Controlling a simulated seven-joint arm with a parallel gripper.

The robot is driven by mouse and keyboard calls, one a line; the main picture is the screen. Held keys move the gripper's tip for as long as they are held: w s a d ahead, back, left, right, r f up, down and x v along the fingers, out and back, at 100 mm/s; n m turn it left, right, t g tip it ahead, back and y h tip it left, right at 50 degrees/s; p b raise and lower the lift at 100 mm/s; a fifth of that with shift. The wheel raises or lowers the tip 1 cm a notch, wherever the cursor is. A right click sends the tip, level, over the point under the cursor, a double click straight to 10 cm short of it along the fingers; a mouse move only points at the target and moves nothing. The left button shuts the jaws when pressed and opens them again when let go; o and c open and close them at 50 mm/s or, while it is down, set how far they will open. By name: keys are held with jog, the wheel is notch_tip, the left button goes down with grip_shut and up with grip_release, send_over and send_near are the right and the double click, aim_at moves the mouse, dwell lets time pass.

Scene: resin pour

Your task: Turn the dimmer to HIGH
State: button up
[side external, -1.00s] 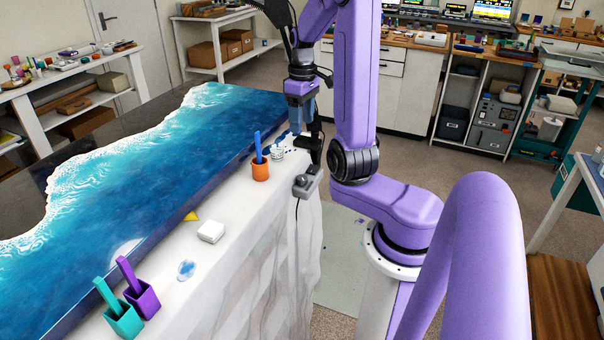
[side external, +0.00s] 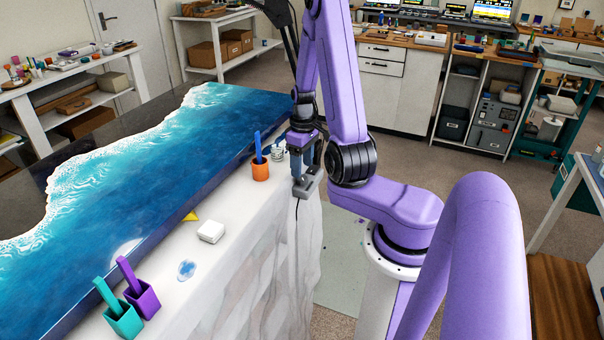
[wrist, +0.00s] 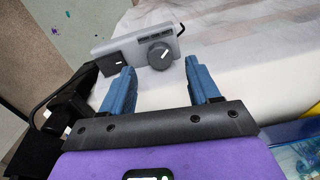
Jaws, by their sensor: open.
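The dimmer (wrist: 138,48) is a grey box with a dark round knob (wrist: 159,56) that bears a white pointer mark. A dark square switch with a white mark sits left of the knob. My gripper (wrist: 165,72) is open, its two blue fingers apart with the knob just beyond and between their tips in the wrist view. I cannot tell whether they touch it. In the side view my gripper (side external: 306,170) is low over the dimmer (side external: 307,187) at the table's edge and hides its knob. The setting's lettering is too small to read.
An orange cup with a blue stick (side external: 260,170) and a small patterned cup (side external: 278,154) stand close left of my gripper. The blue resin panel (side external: 150,170) lies along the table. A white box (side external: 210,231) sits nearer the camera on the draped edge.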

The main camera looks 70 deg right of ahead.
aim_at(302, 180)
jog(key=shift+f, duration=1.9)
jog(key=c, duration=1)
